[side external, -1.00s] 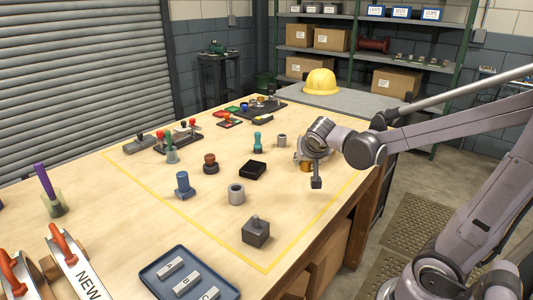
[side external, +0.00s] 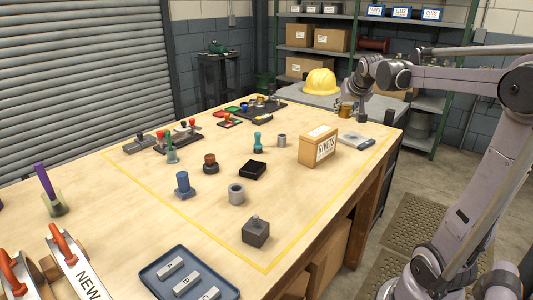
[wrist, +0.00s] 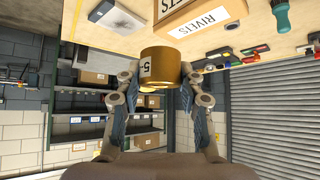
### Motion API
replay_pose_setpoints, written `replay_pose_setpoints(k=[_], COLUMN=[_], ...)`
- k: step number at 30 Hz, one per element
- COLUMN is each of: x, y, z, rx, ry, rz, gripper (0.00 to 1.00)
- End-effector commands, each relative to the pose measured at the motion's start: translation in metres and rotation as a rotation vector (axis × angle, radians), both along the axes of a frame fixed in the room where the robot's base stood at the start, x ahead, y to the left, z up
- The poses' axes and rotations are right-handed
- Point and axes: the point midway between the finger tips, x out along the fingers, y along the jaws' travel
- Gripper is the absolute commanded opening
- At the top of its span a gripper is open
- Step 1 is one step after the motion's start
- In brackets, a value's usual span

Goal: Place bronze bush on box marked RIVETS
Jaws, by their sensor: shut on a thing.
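The bronze bush (side external: 345,111), a short tan cylinder, is held in my gripper (side external: 352,112) near the far right corner of the table. In the wrist view the bush (wrist: 160,64) sits between the two fingers of my gripper (wrist: 158,75), with part of a label showing on its side. The box marked RIVETS (side external: 313,150) is a tan carton standing upright on the table, left of and nearer than the bush. The box (wrist: 202,19) also shows at the top of the wrist view, apart from the bush.
A flat grey block with a white top (side external: 356,140) lies right of the box. A grey cylinder (side external: 282,140), a black block (side external: 253,170) and several handled tools stand left of it. A yellow hard hat (side external: 320,82) sits on the bench behind.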

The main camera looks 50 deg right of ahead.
Motion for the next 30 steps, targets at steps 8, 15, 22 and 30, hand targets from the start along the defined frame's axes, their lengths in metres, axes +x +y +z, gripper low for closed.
replay_pose_setpoints(k=[8,15,22,30], x=[-0.015,0.01,0.052,0.089], y=[-0.054,-0.05,-0.035,-0.022], z=[0.027,0.014,-0.013,-0.037], rx=[-0.002,-0.002,-0.002,-0.002], ry=[-0.001,0.001,0.001,0.001], rz=[-0.007,0.001,-0.001,-0.003], gripper=[0.0,0.0,0.0,0.0])
